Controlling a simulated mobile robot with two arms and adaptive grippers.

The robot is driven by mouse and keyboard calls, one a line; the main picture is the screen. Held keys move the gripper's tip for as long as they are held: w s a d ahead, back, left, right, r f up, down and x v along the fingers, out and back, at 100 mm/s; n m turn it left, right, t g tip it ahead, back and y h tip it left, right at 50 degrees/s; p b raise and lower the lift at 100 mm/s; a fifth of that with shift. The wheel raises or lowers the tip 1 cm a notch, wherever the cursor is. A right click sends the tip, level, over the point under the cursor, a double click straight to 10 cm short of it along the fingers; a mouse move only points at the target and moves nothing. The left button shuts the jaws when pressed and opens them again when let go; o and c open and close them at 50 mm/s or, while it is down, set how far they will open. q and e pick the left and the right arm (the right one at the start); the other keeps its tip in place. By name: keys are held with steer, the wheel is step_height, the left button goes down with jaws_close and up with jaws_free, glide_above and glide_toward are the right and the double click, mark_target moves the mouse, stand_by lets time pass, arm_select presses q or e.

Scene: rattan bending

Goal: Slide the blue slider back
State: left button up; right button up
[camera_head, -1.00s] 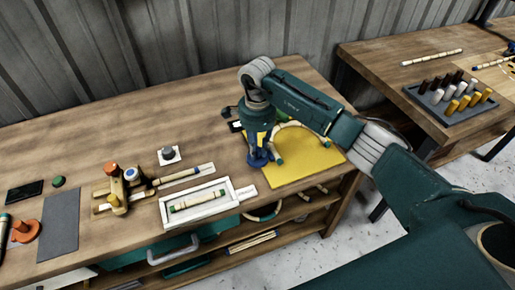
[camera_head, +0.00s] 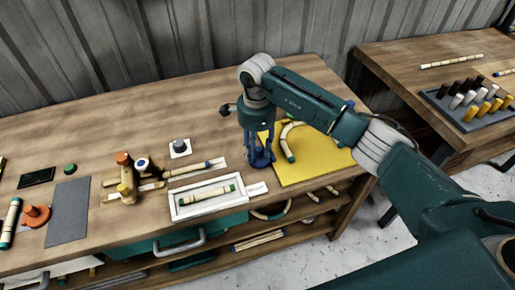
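A small knob with a blue and white top (camera_head: 143,163) stands on the wooden jig (camera_head: 127,184) on the bench, beside an orange-topped post (camera_head: 123,158). It is the blue part I see that could be the slider. My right gripper (camera_head: 261,161) points down at the left edge of the yellow board (camera_head: 318,163), well to the right of the jig. Its dark blue fingers look spread, with nothing clearly between them. A curved rattan piece (camera_head: 287,146) lies on the board beside it. My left gripper is not in view.
A white tray (camera_head: 174,208) holding a green-ended rattan piece (camera_head: 208,193) lies between jig and gripper. The bench behind is clear.

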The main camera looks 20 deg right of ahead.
mark_target(257, 149)
steer(key=shift+d+r, duration=0.1)
steer(key=shift+r, duration=0.35)
step_height(257, 149, up, 11)
stand_by(0.4)
